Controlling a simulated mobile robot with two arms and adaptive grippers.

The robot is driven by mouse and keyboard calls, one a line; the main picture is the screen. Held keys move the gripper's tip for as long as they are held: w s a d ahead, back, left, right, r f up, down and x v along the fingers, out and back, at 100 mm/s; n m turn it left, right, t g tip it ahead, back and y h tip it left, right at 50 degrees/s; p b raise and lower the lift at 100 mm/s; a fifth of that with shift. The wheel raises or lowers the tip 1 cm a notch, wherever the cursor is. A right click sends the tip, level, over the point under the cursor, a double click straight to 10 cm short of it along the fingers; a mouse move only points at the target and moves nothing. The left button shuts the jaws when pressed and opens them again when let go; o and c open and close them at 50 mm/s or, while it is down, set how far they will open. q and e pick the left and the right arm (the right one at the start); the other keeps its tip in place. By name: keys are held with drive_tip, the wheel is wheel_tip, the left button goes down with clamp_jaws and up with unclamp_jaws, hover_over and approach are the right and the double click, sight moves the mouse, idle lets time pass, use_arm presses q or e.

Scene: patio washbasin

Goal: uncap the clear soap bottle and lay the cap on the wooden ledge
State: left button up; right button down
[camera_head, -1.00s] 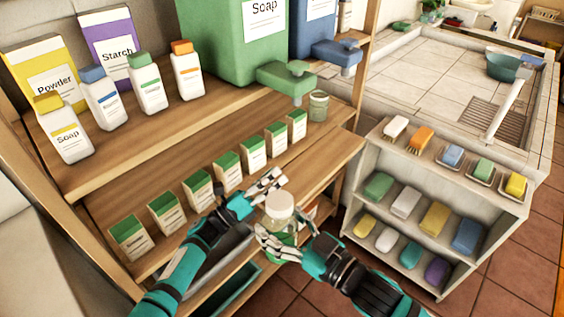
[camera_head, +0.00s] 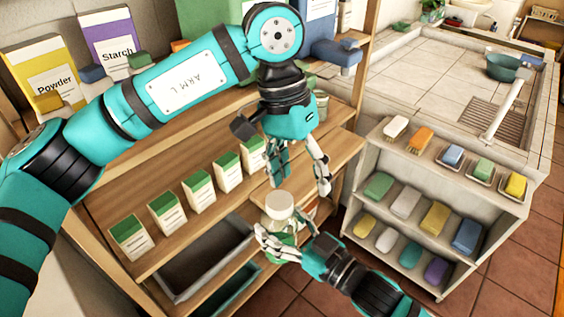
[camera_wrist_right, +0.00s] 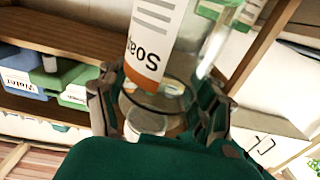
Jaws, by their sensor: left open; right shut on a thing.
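The clear soap bottle (camera_head: 278,223) stands roughly upright in my right gripper (camera_head: 279,243), low in front of the shelves. A pale round cap (camera_head: 279,204) is on its top. In the right wrist view my right gripper (camera_wrist_right: 160,108) is shut around the clear bottle (camera_wrist_right: 152,38), which has a white and orange label. My left gripper (camera_head: 299,178) is open and empty, pointing down just above the cap, its fingers spread and apart from it. A bare wooden ledge (camera_head: 335,152) runs behind the bottle at the shelf's right end.
Several green-topped boxes (camera_head: 198,195) line the middle shelf at left. A grey tray (camera_head: 205,262) lies below them. A low shelf unit (camera_head: 398,160) with soaps and brushes stands at right. My left arm crosses the upper shelf and hides some bottles and dispensers.

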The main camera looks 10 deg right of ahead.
sight(282, 200)
use_arm(q)
drive_tip(key=shift+w+a+r+m+t+y, duration=0.3)
drive_tip(key=shift+a+t+y, duration=0.15)
drive_tip(key=shift+a, duration=0.15)
drive_tip(key=shift+w+a+r+m+t+y, duration=0.25)
drive_tip(key=shift+a+m+t+y, duration=0.1)
drive_tip(key=shift+a+y, duration=0.15)
drive_tip(key=shift+a+f, duration=0.1)
drive_tip(key=shift+a, duration=0.15)
wheel_tip(282, 200, down, 8)
drive_tip(key=shift+r, duration=0.15)
